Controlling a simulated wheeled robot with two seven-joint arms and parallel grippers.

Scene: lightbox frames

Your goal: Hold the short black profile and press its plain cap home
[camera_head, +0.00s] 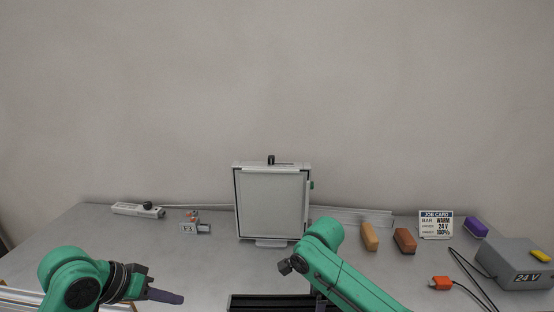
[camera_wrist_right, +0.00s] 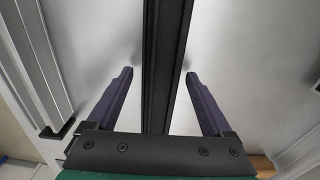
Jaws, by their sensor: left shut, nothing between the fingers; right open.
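A black grooved profile (camera_wrist_right: 166,60) runs up the middle of the right wrist view. My right gripper (camera_wrist_right: 159,73) is open, with one purple finger on each side of the profile and a visible gap at both sides. In the head view a dark slotted piece (camera_head: 265,302) shows at the bottom edge, partly cut off; I cannot tell whether it is the same profile. My left gripper (camera_head: 166,296) is shut and empty at the lower left, apart from the dark piece. I cannot make out the plain cap; the profile's ends are outside the wrist view.
A framed light panel (camera_head: 272,205) stands mid-table. Orange (camera_head: 370,237) and brown (camera_head: 404,240) blocks, a job card (camera_head: 436,225) and a 24 V supply (camera_head: 518,264) with cables are right.

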